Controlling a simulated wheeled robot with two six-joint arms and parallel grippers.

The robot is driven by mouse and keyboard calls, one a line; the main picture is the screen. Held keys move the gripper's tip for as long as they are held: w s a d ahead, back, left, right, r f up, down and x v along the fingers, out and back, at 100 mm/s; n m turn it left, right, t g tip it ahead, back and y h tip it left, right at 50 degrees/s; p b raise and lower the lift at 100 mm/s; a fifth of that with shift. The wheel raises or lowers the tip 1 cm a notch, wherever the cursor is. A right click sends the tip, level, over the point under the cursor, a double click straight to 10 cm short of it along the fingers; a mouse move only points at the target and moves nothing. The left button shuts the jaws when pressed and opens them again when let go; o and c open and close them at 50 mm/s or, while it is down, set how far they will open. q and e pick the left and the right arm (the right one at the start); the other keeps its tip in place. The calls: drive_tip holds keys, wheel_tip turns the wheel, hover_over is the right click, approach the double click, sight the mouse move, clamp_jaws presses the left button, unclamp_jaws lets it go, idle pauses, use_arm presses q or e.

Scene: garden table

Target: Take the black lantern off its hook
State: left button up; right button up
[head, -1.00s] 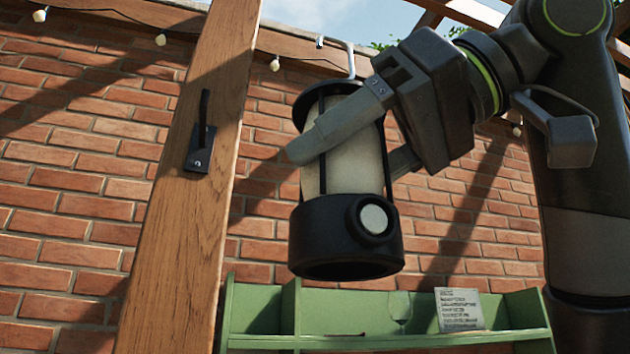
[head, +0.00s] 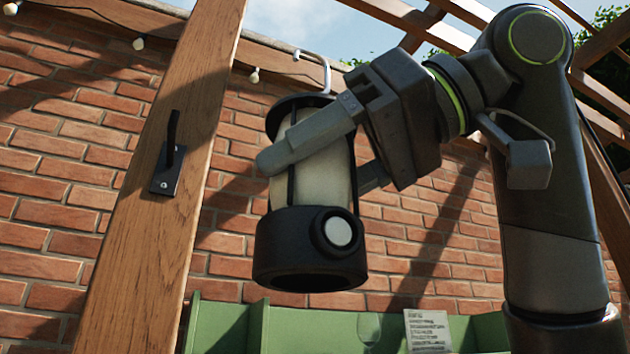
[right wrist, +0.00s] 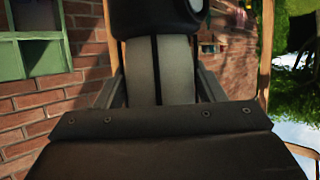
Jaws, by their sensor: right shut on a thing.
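The black lantern (head: 290,254) has a pale cylinder inside, a round knob on its base and a silver hook-shaped handle (head: 326,70) on top. My right gripper (head: 312,160) is shut around the lantern's middle, one finger across its front and the other partly hidden behind it. The lantern is nearly upright and held in the air, right of the wooden post (head: 205,110). The black hook (head: 170,150) on the post is bare. The lantern (right wrist: 143,70) also shows between both fingers in the right wrist view. My left gripper is not in view.
A brick wall (head: 70,150) stands behind. A green shelf (head: 320,325) below the lantern holds a small printed card (head: 428,330) and a clear glass (head: 369,328). String bulbs (head: 139,44) hang along the top beam.

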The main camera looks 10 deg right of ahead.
drive_tip(key=shift+w+d, duration=0.25)
drive_tip(key=shift+d, duration=0.65)
drive_tip(key=shift+w+d, duration=0.25)
drive_tip(key=shift+d, duration=0.65)
drive_tip(key=shift+w+d, duration=0.25)
drive_tip(key=shift+d, duration=0.65)
